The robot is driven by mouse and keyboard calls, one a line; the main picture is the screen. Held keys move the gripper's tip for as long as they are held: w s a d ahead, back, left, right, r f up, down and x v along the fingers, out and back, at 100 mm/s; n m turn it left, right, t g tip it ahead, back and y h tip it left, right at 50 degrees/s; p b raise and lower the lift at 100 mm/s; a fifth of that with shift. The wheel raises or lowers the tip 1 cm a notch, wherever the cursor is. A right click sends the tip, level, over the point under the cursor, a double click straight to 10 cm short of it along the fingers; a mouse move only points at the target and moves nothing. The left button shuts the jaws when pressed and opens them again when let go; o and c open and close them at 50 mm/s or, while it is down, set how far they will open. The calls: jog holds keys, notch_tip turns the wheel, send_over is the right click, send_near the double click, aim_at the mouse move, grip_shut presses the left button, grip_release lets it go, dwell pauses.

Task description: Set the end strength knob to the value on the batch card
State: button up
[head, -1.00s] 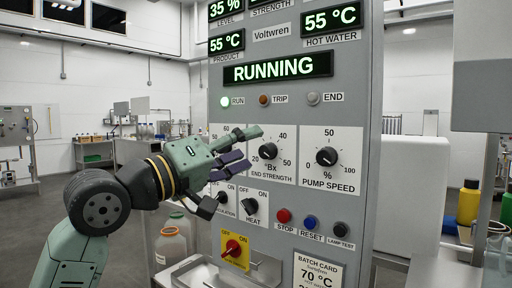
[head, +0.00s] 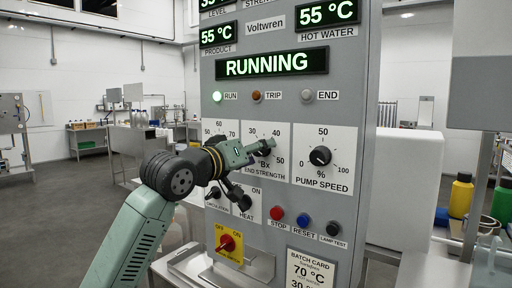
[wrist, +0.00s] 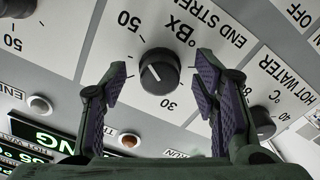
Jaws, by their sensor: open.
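The end strength knob (wrist: 159,71) is black and round, with a white pointer line, on a °Bx scale. In the wrist view it lies between my gripper's (wrist: 162,65) two open purple-padded fingers, with a gap on each side; they do not hold it. I cannot tell which end of its line marks the value. In the head view my gripper (head: 264,147) is in front of the dial and mostly hides the knob. The batch card (head: 312,268) is low on the panel; it reads 70 °C hot water, then a line starting "30", cut off by the picture edge.
The pump speed knob (head: 320,156) is right of the dial. The heat switch (head: 243,201), the red stop button (head: 278,213) and the red-yellow main switch (head: 229,242) are below. The hot water knob (wrist: 262,122) is near my right finger in the wrist view. The display (head: 270,65) reads RUNNING.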

jog(key=shift+w+d, duration=0.1)
jog(key=shift+c, duration=0.4)
jog(key=c, duration=1.1)
